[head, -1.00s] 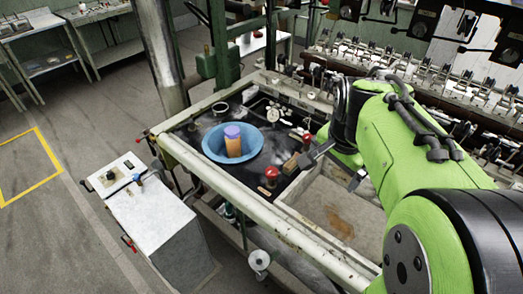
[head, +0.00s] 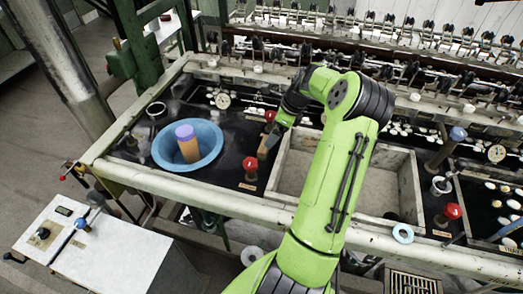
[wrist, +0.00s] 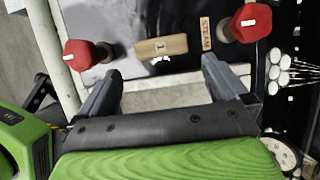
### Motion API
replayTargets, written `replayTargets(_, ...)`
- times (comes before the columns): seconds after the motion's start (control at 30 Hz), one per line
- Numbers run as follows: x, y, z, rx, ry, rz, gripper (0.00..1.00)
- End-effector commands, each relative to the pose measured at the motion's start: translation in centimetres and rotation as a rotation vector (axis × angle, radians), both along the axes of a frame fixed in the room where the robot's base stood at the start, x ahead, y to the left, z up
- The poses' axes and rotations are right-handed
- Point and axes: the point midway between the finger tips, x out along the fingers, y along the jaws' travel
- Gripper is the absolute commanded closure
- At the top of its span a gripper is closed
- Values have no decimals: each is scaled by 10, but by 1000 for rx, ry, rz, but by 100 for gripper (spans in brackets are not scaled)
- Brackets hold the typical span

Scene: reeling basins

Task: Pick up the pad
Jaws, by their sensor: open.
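A wooden block with a small label marked 1 (wrist: 162,46) lies on the dark bench top. It is the only pad-like thing I see, though I cannot be sure it is the pad. My gripper (wrist: 160,66) is open and empty in the wrist view. Its fingertips sit either side of the block's near edge, apart from it. In the head view my gripper (head: 272,139) is over the right end of the dark panel, and the block shows only as a small brown patch (head: 262,149) beside the fingers, partly hidden.
Red knobs flank the block (wrist: 82,54) (wrist: 250,22), with a STEAM plate (wrist: 206,33) near one. A blue bowl (head: 163,151) holding an orange cylinder with a purple top (head: 187,147) stands left. An empty stone basin (head: 294,171) lies right. A pale rail (head: 150,180) runs in front.

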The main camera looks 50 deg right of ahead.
Motion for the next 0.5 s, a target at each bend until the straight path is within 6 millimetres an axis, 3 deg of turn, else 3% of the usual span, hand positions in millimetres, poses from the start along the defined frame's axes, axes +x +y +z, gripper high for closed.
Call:
replayTargets(0.03, 4, 3, -14, 3, 2, 2, 0)
replayTargets(0.27, 12, 6, -36, -1, 1, 1, 0)
replayTargets(0.5, 25, 12, -76, 0, 1, 4, 0)
